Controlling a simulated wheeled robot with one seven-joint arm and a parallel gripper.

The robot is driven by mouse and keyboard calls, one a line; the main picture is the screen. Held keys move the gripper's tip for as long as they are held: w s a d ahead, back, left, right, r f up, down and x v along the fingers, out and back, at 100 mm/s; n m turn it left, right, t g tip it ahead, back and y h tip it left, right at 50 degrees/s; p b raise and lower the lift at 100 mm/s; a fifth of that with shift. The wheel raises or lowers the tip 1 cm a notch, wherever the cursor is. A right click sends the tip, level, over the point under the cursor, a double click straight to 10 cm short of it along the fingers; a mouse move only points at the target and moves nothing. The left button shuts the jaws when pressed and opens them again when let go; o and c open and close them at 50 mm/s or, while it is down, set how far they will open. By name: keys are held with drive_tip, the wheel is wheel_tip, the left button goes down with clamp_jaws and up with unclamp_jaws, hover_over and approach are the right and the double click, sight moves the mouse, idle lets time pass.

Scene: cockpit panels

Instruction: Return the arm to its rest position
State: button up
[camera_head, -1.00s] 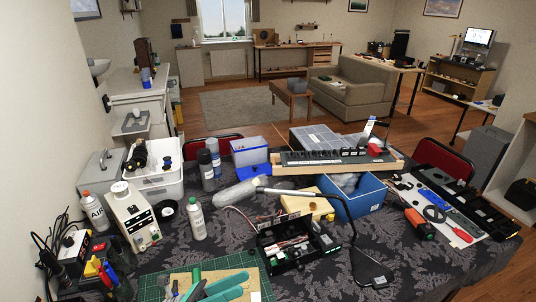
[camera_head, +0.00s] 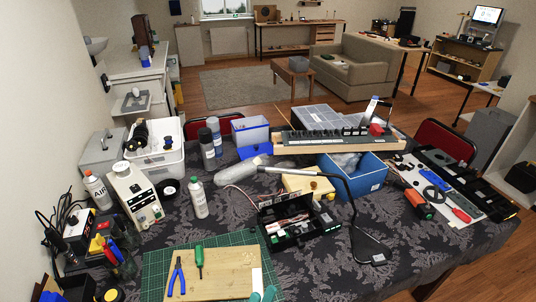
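Two teal fingertips of my gripper (camera_head: 262,295) poke into the bottom edge of the head view. They stand a little apart with nothing seen between them. The rest of my gripper and my arm are out of the picture. The fingertips appear over the front right corner of a wooden board (camera_head: 225,273). Blue-handled pliers (camera_head: 177,278) and a green screwdriver (camera_head: 199,260) lie on the board, apart from the fingertips.
A green cutting mat (camera_head: 155,262) lies under the board. An open black toolbox (camera_head: 300,225) stands just beyond. A bent lamp arm (camera_head: 345,195) crosses the table near a blue bin (camera_head: 355,172). Patterned cloth (camera_head: 330,270) right of the mat is clear.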

drive_tip(key=s+d+f+n+g+y, duration=0.1)
drive_tip(key=s+f+n+g+y, duration=0.3)
drive_tip(key=s+n+y, duration=0.3)
drive_tip(key=s+f+n+g+y, duration=0.4)
drive_tip(key=s+f+n+y, duration=0.3)
drive_tip(key=s+n, duration=0.5)
drive_tip(key=n+y, duration=0.1)
drive_tip(key=n, duration=0.2)
drive_tip(key=shift+s+d+f+g, duration=0.25)
drive_tip(key=shift+d+f+g, duration=0.05)
drive_tip(key=shift+d+g, duration=0.1)
